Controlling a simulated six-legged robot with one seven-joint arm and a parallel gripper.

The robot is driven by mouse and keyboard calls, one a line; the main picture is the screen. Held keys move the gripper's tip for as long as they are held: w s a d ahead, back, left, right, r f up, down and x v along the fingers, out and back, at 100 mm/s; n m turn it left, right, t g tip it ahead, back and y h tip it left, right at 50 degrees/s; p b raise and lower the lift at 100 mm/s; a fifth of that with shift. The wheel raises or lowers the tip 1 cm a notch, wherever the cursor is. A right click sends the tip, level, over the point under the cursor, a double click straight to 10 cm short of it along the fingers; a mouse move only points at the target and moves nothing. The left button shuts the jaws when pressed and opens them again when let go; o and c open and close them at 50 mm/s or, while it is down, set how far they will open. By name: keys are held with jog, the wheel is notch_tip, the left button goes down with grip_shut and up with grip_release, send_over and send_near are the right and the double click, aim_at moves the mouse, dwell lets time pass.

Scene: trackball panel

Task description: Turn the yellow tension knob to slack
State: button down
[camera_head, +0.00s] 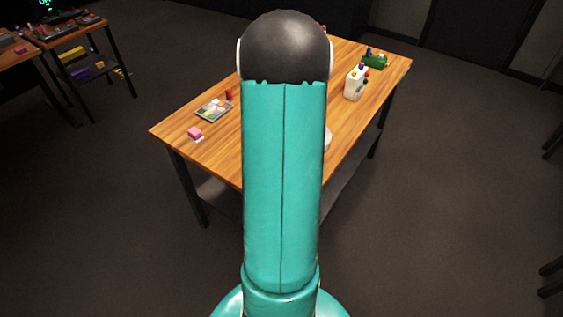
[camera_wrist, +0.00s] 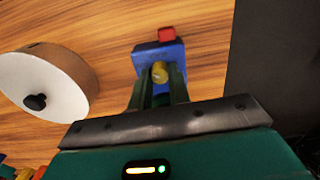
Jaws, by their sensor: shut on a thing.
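The yellow tension knob (camera_wrist: 160,72) shows in the wrist view, on a blue block-like base (camera_wrist: 144,60) that stands on the wooden table. My gripper (camera_wrist: 160,79) reaches in from the bottom of that view, with one dark green finger on each side of the knob. Its fingers are shut on the knob. A red block-like part (camera_wrist: 166,34) sits at the far end of the blue base. No slack mark can be made out. In the head view my teal arm hides the knob and my gripper.
A white round disc with a black knob (camera_wrist: 35,101) stands left of my gripper. On the table (camera_head: 172,127) are a pink block (camera_head: 195,133), a grey tray (camera_head: 207,113), a red cylinder (camera_head: 229,95), a white box (camera_head: 353,86) and a green object (camera_head: 376,62). The table edge is close on the right.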

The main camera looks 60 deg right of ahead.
jog(key=m, duration=0.4)
jog(key=shift+m, duration=2.6)
jog(key=c, duration=1.3)
grip_release()
notch_tip(320, 180, up, 14)
